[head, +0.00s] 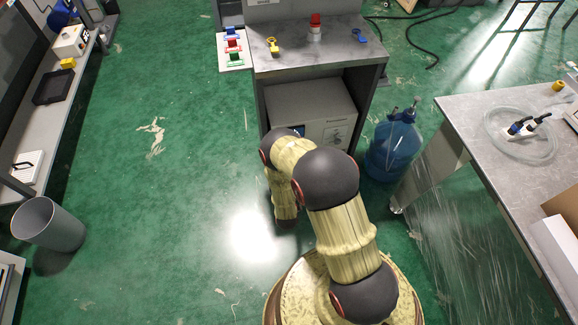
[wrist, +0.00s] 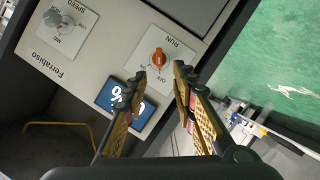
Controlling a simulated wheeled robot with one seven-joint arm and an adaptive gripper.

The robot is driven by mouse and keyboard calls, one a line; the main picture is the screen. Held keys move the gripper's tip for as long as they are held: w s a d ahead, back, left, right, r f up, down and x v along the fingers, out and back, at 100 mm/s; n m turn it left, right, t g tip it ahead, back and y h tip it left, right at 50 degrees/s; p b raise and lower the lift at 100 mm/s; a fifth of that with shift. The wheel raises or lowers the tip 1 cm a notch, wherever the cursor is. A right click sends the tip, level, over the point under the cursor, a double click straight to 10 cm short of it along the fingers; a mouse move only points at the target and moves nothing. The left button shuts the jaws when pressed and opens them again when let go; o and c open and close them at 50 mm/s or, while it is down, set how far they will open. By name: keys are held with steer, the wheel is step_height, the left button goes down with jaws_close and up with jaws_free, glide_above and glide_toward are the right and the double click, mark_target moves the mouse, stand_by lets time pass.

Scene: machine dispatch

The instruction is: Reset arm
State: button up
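My gripper (wrist: 162,76) shows in the wrist view with its two tan and black fingers apart and nothing between them. An orange rotary knob (wrist: 158,61) on a white RUN plate is just beyond the fingertips. I cannot tell whether the fingers touch it. In the head view my arm (head: 340,230) is bent forward and down from my base in front of the grey bench (head: 315,48). The gripper itself is hidden there behind the arm links.
In the wrist view a grey SPEED knob (wrist: 57,19) and a blue percent display (wrist: 120,97) share the panel. A blue water jug (head: 392,150) stands right of the bench, near another table (head: 470,115). A grey bin (head: 48,226) is at left.

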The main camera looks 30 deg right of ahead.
steer(key=shift+s+a+r, duration=0.15)
steer(key=shift+s+a, duration=0.05)
steer(key=shift+s, duration=0.1)
stand_by(0.4)
steer(key=s+a+f+m+g+y, duration=0.1)
steer(key=s+a+f+g+y, duration=0.15)
steer(key=s+f, duration=0.3)
steer(key=s+a+f+g+y, duration=0.1)
steer(key=s+a+f+g, duration=0.1)
steer(key=s+f+g, duration=0.3)
steer(key=s+a+r+m+g+y, duration=0.1)
steer(key=a+y, duration=0.1)
steer(key=a, duration=0.2)
steer(key=s+a+r+g+y+p, duration=0.1)
steer(key=s+a+r+g, duration=0.15)
steer(key=r, duration=1.45)
steer(key=s+a+r+g+y+p, duration=0.1)
steer(key=s+a+r+g+p, duration=0.15)
steer(key=r, duration=1.35)
steer(key=s+r+t+p, duration=0.1)
steer(key=s+r, duration=0.3)
steer(key=r, duration=1)
steer(key=s+r+t+p, duration=0.1)
steer(key=s+r+t, duration=0.2)
steer(key=r, duration=1.1)
steer(key=s+r+t+p, duration=0.1)
steer(key=s+r, duration=0.4)
steer(key=r, duration=0.9)
steer(key=shift+t+p, duration=0.3)
steer(key=shift+t, duration=0.55)
